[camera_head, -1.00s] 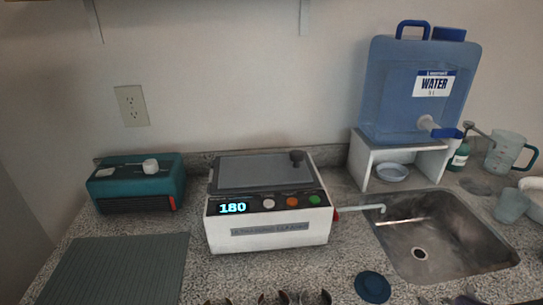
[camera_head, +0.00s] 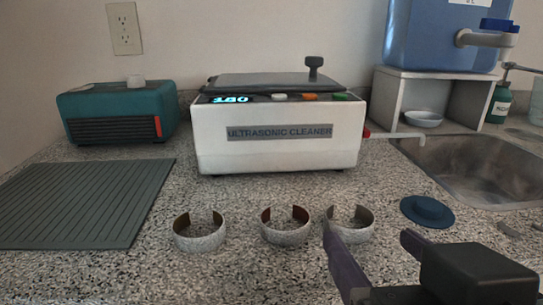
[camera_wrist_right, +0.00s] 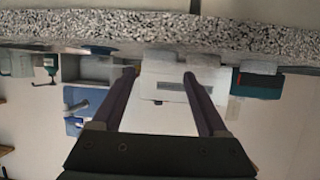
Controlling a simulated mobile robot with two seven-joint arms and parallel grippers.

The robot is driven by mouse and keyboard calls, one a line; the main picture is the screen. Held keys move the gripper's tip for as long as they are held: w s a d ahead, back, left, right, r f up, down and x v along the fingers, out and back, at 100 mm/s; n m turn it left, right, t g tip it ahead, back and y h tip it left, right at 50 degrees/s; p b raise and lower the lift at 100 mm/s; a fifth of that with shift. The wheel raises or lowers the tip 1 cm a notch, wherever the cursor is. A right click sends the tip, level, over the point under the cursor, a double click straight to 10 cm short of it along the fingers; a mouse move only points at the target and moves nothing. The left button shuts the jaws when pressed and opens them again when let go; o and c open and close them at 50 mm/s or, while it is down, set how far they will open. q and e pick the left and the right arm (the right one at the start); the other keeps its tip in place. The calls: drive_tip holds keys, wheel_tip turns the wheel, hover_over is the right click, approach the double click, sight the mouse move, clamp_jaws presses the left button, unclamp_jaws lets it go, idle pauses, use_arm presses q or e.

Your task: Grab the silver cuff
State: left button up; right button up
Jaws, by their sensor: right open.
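Three open C-shaped cuffs stand in a row on the speckled counter in the head view. The left cuff (camera_head: 200,242) has a brownish inside, and the middle cuff (camera_head: 286,236) a reddish one. The right cuff (camera_head: 358,235) looks silver-grey inside and out. My right gripper (camera_head: 368,236) is open and empty, reaching in from the lower right. Its left finger overlaps the lower left of the right cuff in the picture; I cannot tell whether they touch. The right wrist view shows its spread fingers (camera_wrist_right: 160,75) with nothing between them. My left gripper is not in view.
The white ultrasonic cleaner (camera_head: 280,150) stands behind the cuffs. A ribbed grey mat (camera_head: 85,205) lies left, below a teal device (camera_head: 118,112). A round blue lid (camera_head: 427,211) lies right of the cuffs, near the sink (camera_head: 470,165). The water jug stand (camera_head: 392,100) is behind.

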sight(352, 241)
drive_tip(key=shift+b+x, duration=0.3)
drive_tip(key=shift+x, duration=2.8)
drive_tip(key=shift+a+r, duration=0.1)
drive_tip(key=shift+c, duration=0.3)
drive_tip(key=c, duration=0.9)
drive_tip(key=shift+c, duration=0.2)
drive_tip(key=shift+r, duration=0.15)
